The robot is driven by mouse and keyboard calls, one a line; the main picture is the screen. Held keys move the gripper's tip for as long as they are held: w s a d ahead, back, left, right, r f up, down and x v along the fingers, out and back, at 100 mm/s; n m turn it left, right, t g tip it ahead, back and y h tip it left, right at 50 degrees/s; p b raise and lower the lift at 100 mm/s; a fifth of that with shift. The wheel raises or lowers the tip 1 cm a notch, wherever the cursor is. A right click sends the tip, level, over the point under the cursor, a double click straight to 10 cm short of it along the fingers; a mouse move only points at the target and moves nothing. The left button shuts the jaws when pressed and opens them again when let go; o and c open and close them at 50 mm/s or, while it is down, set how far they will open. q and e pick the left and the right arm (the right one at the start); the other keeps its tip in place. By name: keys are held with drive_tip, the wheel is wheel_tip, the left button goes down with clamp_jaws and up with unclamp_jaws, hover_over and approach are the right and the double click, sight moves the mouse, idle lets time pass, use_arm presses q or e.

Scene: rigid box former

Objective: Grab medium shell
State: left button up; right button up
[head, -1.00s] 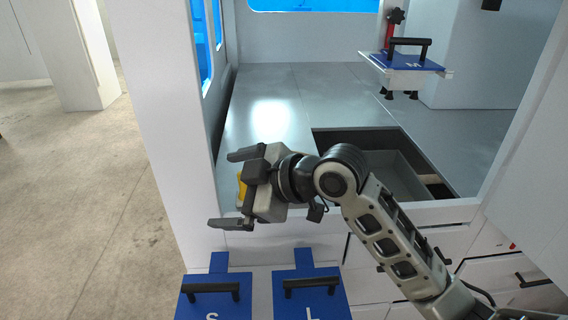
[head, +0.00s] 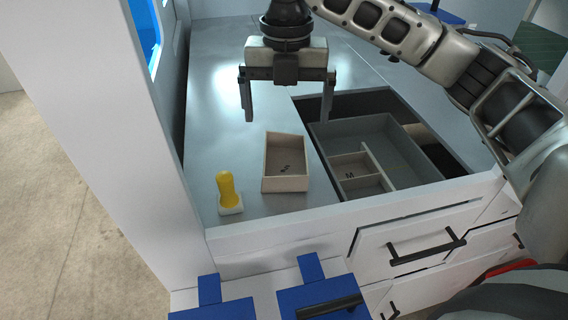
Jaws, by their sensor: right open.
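A beige open-topped shell marked M (head: 350,179) lies in the grey recess at the right of the counter. A thin wall stands beside it there. Another beige open box (head: 286,163) with a small dark mark I cannot read clearly sits on the counter to its left. My right gripper (head: 288,114) is open and empty, fingers pointing down, above the counter behind this loose box and up-left of the M shell. It appears apart from both. My left gripper is out of view.
A yellow-handled tool with a white base (head: 229,192) stands on the counter's front left. Two blue plates, left (head: 212,312) and right (head: 318,285), are at the front below the counter edge. A drawer handle (head: 427,246) sticks out at the front.

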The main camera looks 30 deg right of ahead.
sight(286, 168)
drive_tip(key=f, duration=1.1)
drive_tip(key=shift+w+d+f, duration=0.1)
drive_tip(key=shift+w, duration=0.2)
drive_tip(key=c, duration=1)
